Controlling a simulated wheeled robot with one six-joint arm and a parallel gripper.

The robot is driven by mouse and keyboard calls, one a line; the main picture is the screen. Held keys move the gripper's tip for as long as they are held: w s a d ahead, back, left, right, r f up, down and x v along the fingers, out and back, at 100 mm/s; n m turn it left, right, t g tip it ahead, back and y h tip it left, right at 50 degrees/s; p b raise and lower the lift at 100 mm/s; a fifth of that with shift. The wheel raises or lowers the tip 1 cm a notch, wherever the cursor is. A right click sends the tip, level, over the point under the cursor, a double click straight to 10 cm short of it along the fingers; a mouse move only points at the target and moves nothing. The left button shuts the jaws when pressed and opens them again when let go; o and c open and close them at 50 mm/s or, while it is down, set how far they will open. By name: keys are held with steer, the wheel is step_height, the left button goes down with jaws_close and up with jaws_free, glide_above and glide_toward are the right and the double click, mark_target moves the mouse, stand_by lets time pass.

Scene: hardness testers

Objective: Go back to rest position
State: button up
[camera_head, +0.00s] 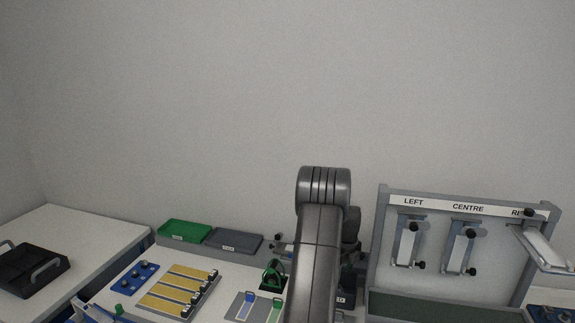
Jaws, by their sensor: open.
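My arm (318,245) rises from the bottom edge, right of centre, with its grey elbow in front of the wall. The arm covers part of the bench behind it. A dark part shows just right of the arm, but I cannot tell what it is. I do not see my gripper or its fingertips in this view.
A board (440,250) marked LEFT and CENTRE, its third label partly covered, carries clamp-like holders at right. A green tray (185,231) and a grey tray (233,241) lie left of the arm. A yellow-striped rack (180,290) is nearer. A black handled tray (33,269) sits far left. The wall above is bare.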

step_height(320, 180, down, 3)
steer(key=shift+f+p, duration=0.15)
steer(key=shift+p, duration=0.2)
steer(key=shift+r+p, duration=0.5)
steer(key=shift+r, duration=1.45)
